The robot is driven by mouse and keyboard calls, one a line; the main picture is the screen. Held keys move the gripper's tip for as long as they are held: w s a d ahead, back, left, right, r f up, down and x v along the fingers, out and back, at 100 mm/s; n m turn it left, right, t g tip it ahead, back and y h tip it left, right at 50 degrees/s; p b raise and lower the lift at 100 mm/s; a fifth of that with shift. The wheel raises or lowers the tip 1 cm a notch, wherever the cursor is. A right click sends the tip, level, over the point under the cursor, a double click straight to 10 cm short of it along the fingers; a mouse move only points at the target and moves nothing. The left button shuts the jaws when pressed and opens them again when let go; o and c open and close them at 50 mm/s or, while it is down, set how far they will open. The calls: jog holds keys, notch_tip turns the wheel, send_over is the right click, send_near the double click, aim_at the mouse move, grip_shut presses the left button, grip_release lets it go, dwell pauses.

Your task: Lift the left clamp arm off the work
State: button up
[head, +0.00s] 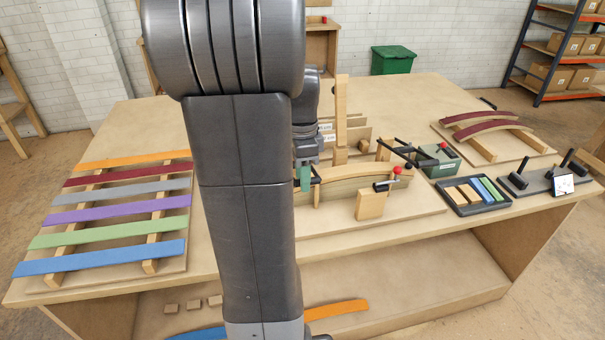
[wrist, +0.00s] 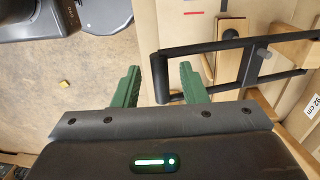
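My gripper (wrist: 160,70) is open, with its two green fingers apart. The end of a black bar frame, which looks like the left clamp arm (wrist: 205,44), lies between the fingers with a gap on both sides. The frame runs to the right past a wooden block (wrist: 230,48). In the head view my gripper (head: 303,178) is over the curved wooden work (head: 355,182), at its left end. My own arm hides most of the left clamp there. The right clamp's black handle (head: 385,185) and red knob (head: 397,170) show at the work's right end.
Coloured strips lie on a rack (head: 150,267) at the left. A green box (head: 438,162), a tray of small blocks (head: 462,207) and a rack with curved strips (head: 485,153) stand at the right. An upright wooden post (head: 341,115) rises behind the work.

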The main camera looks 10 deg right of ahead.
grip_shut()
jog(key=shift+r, duration=0.15)
